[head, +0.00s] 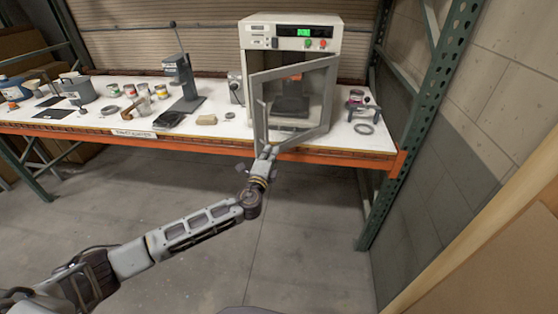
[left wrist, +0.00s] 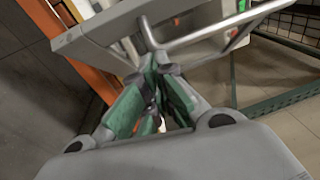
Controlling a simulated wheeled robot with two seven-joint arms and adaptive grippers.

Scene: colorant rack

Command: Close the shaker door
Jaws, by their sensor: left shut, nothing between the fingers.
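The shaker (head: 260,60) is a beige box with a green display at the back right of the shelf. Its door (head: 325,90), a frame with a window, stands open and swung outward, with the dark interior showing. A bar handle (head: 257,122) is on the door's left side. My left gripper (head: 267,151) is shut and empty at the door's lower left corner, close to the handle. In the left wrist view its green-padded fingers (left wrist: 157,65) point at the handle bar (left wrist: 205,32) and door frame (left wrist: 90,36); contact cannot be told. My right gripper is not in view.
The white shelf top (head: 225,133) has an orange front beam (head: 360,158). A grey press stand (head: 183,85), several cans and a ring (head: 364,129) stand on it beside the shaker. A green rack post (head: 415,120) rises at the right. The floor in front is clear.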

